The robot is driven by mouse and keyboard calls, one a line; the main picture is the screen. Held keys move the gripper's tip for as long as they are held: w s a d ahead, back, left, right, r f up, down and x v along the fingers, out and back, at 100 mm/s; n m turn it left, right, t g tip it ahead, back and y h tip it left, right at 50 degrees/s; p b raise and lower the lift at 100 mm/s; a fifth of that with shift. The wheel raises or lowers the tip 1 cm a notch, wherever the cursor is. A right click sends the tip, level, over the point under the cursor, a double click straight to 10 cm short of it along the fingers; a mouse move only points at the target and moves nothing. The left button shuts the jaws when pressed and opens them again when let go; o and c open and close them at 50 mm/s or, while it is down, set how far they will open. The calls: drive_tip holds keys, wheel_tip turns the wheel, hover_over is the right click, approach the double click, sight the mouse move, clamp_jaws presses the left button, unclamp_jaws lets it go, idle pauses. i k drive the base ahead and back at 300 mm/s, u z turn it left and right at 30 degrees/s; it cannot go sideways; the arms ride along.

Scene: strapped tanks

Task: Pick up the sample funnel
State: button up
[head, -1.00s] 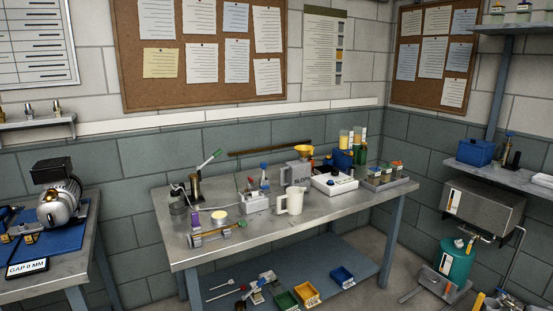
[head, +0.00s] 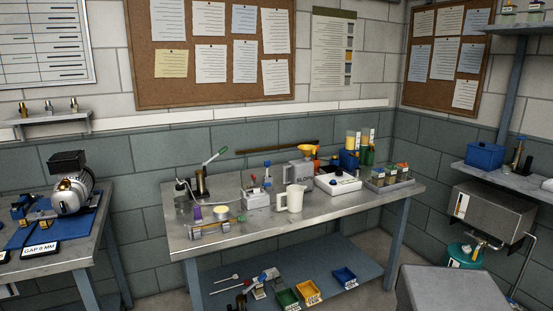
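A yellow funnel (head: 307,148), the only funnel I can make out, shows in the head view at the middle of the workbench. It is wide end up on top of a grey can (head: 298,172) marked "SLOPS", and its lower end is hidden. A white jug (head: 294,199) stands in front of the can. My gripper is not in view, so I cannot see whether it is open or shut.
The workbench (head: 350,206) also bears a white box (head: 337,184), a sample rack (head: 390,178) and a clamp-like tool (head: 215,227). Coloured bins (head: 308,291) lie on the lower shelf. A pump (head: 72,190) stands on the left table. The bench's front right is fairly clear.

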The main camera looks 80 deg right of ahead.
sight(306, 150)
drive_tip(key=z, duration=0.4)
drive_tip(key=k, duration=0.15)
drive_tip(key=u, duration=1.35)
drive_tip(key=k, duration=2.2)
drive_tip(key=z, duration=0.8)
